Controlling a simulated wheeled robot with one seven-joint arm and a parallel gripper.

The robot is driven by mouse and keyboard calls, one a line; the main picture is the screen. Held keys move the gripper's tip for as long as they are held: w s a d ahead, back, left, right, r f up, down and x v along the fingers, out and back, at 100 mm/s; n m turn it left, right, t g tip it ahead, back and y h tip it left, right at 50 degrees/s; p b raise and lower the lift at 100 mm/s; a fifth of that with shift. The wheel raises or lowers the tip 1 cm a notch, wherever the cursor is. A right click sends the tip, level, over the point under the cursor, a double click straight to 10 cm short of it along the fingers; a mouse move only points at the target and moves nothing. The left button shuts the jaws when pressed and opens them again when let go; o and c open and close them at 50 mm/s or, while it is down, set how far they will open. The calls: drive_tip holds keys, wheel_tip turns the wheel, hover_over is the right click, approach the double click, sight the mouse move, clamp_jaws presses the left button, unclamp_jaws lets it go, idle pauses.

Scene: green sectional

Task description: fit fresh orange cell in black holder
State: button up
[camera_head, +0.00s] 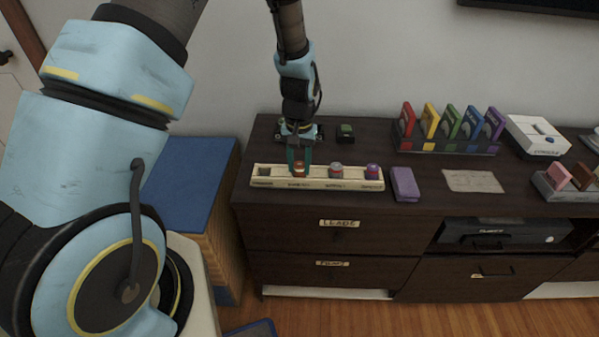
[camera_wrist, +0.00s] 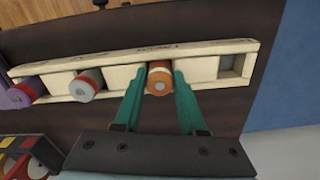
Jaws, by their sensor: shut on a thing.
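The orange cell (camera_head: 300,170) stands in a slot of a long pale wooden rack (camera_head: 318,184) on the dark cabinet. My gripper (camera_head: 299,163) reaches down over it from behind. In the wrist view, its two teal fingers lie on either side of the orange cell (camera_wrist: 160,82), shut on it. The cell still sits between the rack's walls. A small black block with a green top (camera_head: 345,132) stands behind the rack. Another dark item (camera_head: 283,130) is partly hidden behind my gripper. I cannot tell for certain which of these is the black holder.
The rack also holds a grey-and-red cell (camera_head: 336,170) and a purple cell (camera_head: 372,171); its far-left slot looks empty. A purple block (camera_head: 405,184) lies right of the rack. Coloured cards (camera_head: 450,123) stand behind in a dark stand. A blue-topped box (camera_head: 190,180) is left of the cabinet.

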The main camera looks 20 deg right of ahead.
clamp_jaws()
